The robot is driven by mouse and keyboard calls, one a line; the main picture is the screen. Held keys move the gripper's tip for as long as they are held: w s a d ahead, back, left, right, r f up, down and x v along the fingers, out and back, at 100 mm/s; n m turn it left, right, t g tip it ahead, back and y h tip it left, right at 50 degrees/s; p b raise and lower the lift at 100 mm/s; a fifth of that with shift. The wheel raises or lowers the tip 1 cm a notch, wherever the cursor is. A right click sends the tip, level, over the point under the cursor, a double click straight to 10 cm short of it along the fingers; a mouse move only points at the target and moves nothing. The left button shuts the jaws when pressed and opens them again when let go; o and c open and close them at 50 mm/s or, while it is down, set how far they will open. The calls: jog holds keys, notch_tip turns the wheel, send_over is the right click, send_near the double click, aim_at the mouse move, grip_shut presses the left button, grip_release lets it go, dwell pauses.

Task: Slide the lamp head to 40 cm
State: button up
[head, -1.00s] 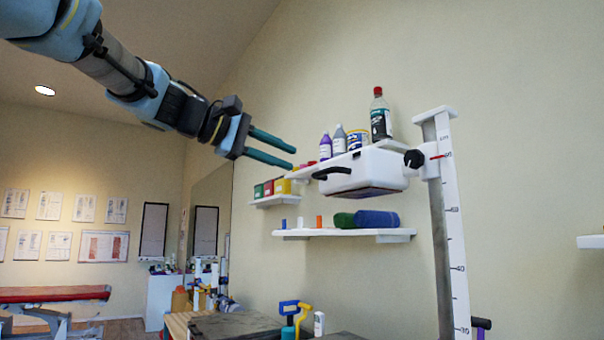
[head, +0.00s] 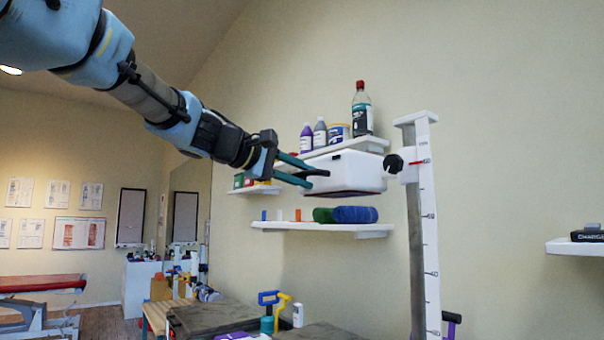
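The white box-like lamp head (head: 352,170) sits high on an upright white scale post (head: 427,245), with a dark panel on its underside. A black handle (head: 319,173) sticks out from its left front. A black knob (head: 393,164) and a red pointer (head: 421,162) are at the post; the pointer is near the top of the scale. The scale numbers are too small to read surely. My gripper (head: 312,177) is open, its two teal fingers reaching to the handle, one above and one below it in the picture. I cannot tell whether they touch it.
Behind the lamp head, a wall shelf holds bottles and a tub (head: 339,132). A lower shelf (head: 325,228) holds green and blue rolls. Another shelf (head: 566,247) is at the right. Dark-topped tables with a blue-and-yellow item (head: 276,305) stand below.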

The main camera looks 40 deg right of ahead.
jog(key=shift+c, duration=0.3)
grip_shut()
dwell(1.0)
